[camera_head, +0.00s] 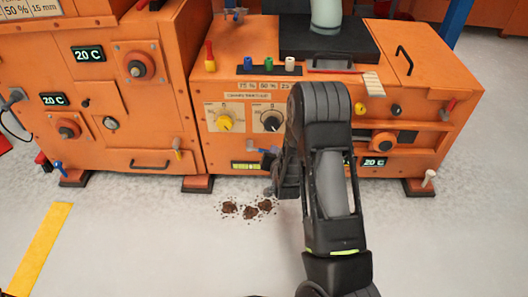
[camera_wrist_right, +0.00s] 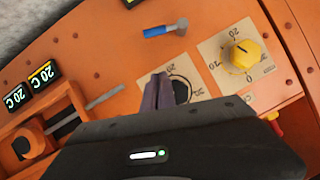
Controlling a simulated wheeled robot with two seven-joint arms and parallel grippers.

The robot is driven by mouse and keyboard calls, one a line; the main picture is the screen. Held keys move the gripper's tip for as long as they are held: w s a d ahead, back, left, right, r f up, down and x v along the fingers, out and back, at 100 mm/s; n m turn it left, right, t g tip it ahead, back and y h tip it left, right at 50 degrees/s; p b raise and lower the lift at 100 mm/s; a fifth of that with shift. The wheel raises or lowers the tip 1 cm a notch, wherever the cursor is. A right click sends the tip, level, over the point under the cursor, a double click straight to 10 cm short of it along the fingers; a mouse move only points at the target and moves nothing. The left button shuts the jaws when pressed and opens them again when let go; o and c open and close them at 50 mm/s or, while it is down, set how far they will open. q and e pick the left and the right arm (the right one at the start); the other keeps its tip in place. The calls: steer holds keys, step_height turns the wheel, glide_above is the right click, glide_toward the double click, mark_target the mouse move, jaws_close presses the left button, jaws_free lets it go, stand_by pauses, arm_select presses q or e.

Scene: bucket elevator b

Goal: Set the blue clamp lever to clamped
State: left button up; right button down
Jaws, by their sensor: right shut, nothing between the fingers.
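A small lever with a blue handle (camera_wrist_right: 158,31) and a grey metal end is on the orange machine front in the right wrist view. It lies nearly level, close to the dial plates. In the head view this blue lever (camera_head: 273,150) shows below the dials, partly behind my arm. My right gripper (camera_wrist_right: 165,91) is shut and empty, its fingers in front of the black dial and apart from the lever. In the head view the right gripper (camera_head: 271,189) hangs low before the machine front. My left gripper is not in view.
A yellow knob (camera_head: 225,122) and a black knob (camera_head: 270,121) sit above the lever. Another blue-handled lever (camera_head: 58,166) is low on the left machine. Brown debris (camera_head: 250,212) lies on the floor. Open grey floor (camera_head: 150,240) extends in front.

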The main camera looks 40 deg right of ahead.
steer(key=shift+w+f, duration=0.1)
steer(key=b+x, duration=0.4)
steer(key=x, duration=0.5)
steer(key=shift+d+f, duration=0.1)
steer(key=shift+f, duration=0.2)
steer(key=f, duration=0.1)
steer(key=f+b, duration=0.1)
steer(key=a+f+b, duration=0.1)
steer(key=shift+w, duration=0.35)
steer(key=shift+a+f, duration=0.1)
steer(key=shift+f, duration=0.15)
